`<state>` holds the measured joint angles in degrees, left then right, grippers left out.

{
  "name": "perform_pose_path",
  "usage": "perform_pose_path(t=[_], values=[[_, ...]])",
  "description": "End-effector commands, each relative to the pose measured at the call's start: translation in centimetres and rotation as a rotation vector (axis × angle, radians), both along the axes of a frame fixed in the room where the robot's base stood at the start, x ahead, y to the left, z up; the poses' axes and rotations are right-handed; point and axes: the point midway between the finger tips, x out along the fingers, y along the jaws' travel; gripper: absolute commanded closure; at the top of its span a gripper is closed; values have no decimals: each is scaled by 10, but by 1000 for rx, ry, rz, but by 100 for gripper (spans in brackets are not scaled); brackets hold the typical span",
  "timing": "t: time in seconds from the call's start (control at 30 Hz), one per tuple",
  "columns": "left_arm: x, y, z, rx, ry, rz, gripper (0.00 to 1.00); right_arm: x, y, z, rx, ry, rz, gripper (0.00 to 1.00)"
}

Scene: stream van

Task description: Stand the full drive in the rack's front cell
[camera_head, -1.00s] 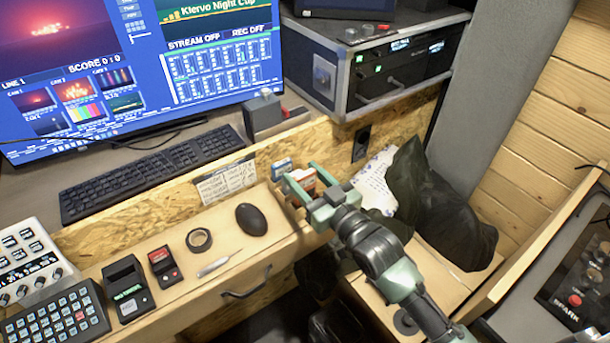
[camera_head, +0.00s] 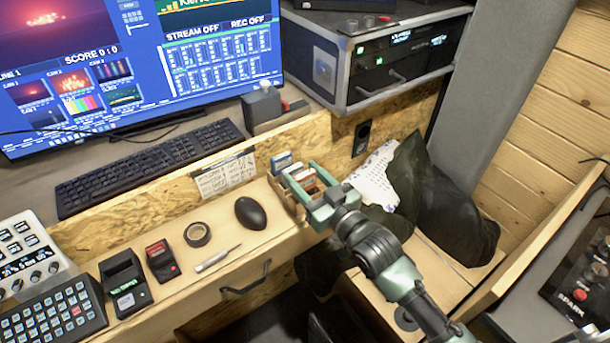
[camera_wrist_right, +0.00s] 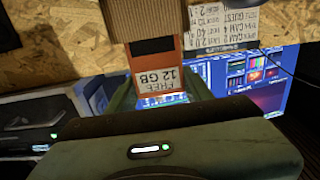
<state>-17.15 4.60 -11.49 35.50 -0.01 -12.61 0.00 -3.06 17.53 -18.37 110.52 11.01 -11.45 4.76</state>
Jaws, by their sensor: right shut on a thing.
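My right gripper (camera_head: 302,179) is at the small wooden rack (camera_head: 298,208) at the right end of the desk ledge, with its fingers on either side of an orange drive. The orange drive (camera_wrist_right: 160,45) has a white label reading "FREE 12 GB" and sits between the green fingers (camera_wrist_right: 160,95) in the wrist view. The gripper is shut on it. A blue drive (camera_head: 282,160) stands at the rack's back. The fingers hide much of the rack, so I cannot tell whether the held drive touches a cell floor. My left gripper is not in view.
A mouse (camera_head: 250,213), tape roll (camera_head: 197,234), pen-like tool (camera_head: 217,258), small red-and-black device (camera_head: 162,260) and black dock (camera_head: 125,284) lie along the ledge. A chipboard wall (camera_head: 345,140) rises behind the rack. A dark bag (camera_head: 440,205) is to the right.

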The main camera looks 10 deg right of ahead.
Motion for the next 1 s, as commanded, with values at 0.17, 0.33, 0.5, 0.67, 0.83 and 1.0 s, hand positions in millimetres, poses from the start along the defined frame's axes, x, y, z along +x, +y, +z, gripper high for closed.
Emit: perform_pose_path(t=[0.17, 0.33, 0.5, 0.67, 0.83, 1.0], values=[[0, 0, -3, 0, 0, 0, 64, 0, 0, -5, 0, -1, 0, 93], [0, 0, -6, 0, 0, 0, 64, 0, 0, -8, 0, -1, 0, 93], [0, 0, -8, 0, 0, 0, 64, 0, 0, -12, 0, -1, 0, 93], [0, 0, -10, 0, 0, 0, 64, 0, 0, -15, 1, -2, 0, 93], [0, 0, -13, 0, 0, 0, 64, 0, 0, -19, 1, -2, 0, 93], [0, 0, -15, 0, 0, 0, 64, 0, 0, -22, 1, -2, 0, 47]])
